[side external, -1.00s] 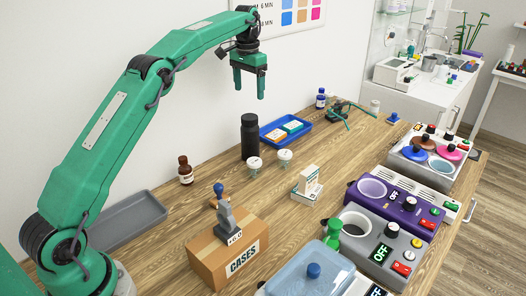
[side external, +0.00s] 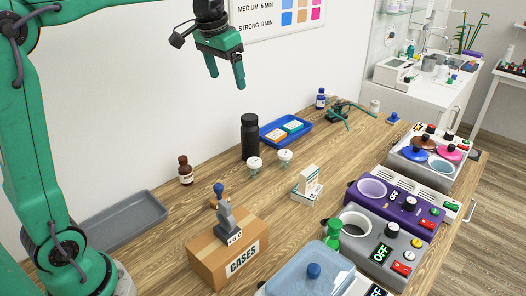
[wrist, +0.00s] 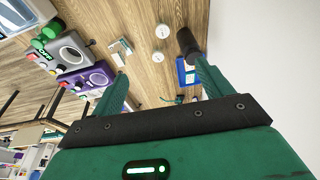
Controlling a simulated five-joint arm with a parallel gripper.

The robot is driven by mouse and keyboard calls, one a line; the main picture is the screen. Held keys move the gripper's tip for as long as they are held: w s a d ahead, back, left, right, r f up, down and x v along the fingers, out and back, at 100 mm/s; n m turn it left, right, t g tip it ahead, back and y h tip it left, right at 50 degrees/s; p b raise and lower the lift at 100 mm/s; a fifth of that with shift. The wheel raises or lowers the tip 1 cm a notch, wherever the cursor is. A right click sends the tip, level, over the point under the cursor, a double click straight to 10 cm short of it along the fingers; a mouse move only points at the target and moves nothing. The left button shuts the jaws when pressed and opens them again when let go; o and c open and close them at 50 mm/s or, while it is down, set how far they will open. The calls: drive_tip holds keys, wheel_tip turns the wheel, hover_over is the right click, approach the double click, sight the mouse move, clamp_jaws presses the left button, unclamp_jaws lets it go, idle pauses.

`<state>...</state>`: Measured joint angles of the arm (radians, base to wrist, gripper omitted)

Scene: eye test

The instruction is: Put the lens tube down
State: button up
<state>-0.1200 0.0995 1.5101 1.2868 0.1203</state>
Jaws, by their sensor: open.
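My gripper (side external: 227,82) is open and empty, high above the table near the back wall. In the wrist view its two fingers (wrist: 162,72) stand apart with only the table far below between them. A black cylinder (side external: 250,137) stands upright on the table; it also shows in the wrist view (wrist: 187,41). It may be the lens tube, but I cannot tell for sure. A grey piece marked +6.0 (side external: 228,222) rests on the cardboard CASES box (side external: 222,262). My gripper touches none of these.
A blue tray (side external: 264,142) holds small boxes. Two white-lidded jars (side external: 254,163), a brown bottle (side external: 185,171) and a white carton (side external: 309,180) stand nearby. An empty grey tray (side external: 122,222) lies at left. Heater units (side external: 385,215) line the right edge. Bare wood (side external: 345,150) lies mid-table.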

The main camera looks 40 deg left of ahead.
drive_tip(key=s+d+f+t, duration=0.1)
drive_tip(key=s+f, duration=0.4)
drive_tip(key=s, duration=0.6)
drive_tip(key=s+d+f+t, duration=0.1)
drive_tip(key=s+d+f, duration=0.3)
drive_tip(key=s, duration=0.7)
drive_tip(key=shift+s+d+f+t, duration=0.2)
drive_tip(key=shift+s+f+t, duration=0.05)
drive_tip(key=shift+f+t, duration=0.15)
